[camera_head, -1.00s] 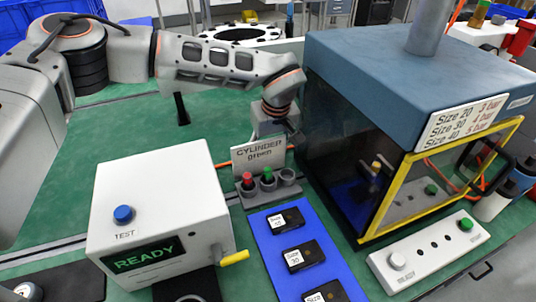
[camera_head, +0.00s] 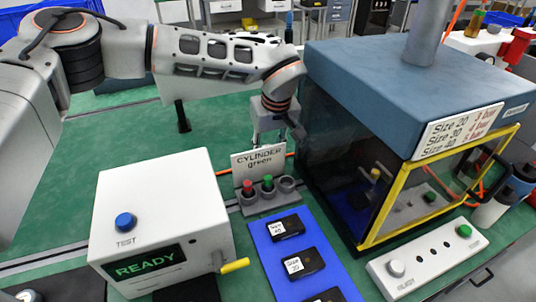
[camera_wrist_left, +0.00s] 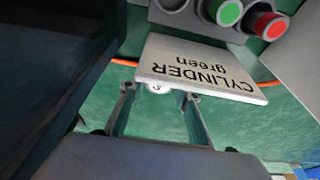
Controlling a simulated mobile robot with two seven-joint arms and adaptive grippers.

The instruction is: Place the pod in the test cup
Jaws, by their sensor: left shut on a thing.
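My left gripper (camera_head: 268,136) points down just behind the upright "CYLINDER green" sign (camera_head: 258,162), which hides its fingertips in the head view. In the left wrist view its fingers (camera_wrist_left: 159,93) are on either side of a small, pale, round thing (camera_wrist_left: 157,88), which they hold. It looks like the pod, but most of it is hidden. The white test box (camera_head: 160,215) has a blue TEST button (camera_head: 125,221), a screen reading READY (camera_head: 146,262) and a yellow handle (camera_head: 235,265). The test cup cannot be made out; the box's front base is cut off below. My right gripper is out of view.
A grey rack (camera_head: 250,208) with red and green pieces and an empty holder stands before the sign. A blue mat (camera_head: 262,246) carries black size-labelled blocks. A dark press cabinet (camera_head: 335,160) with a yellow-framed door stands close on the right. Green bench is free at left.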

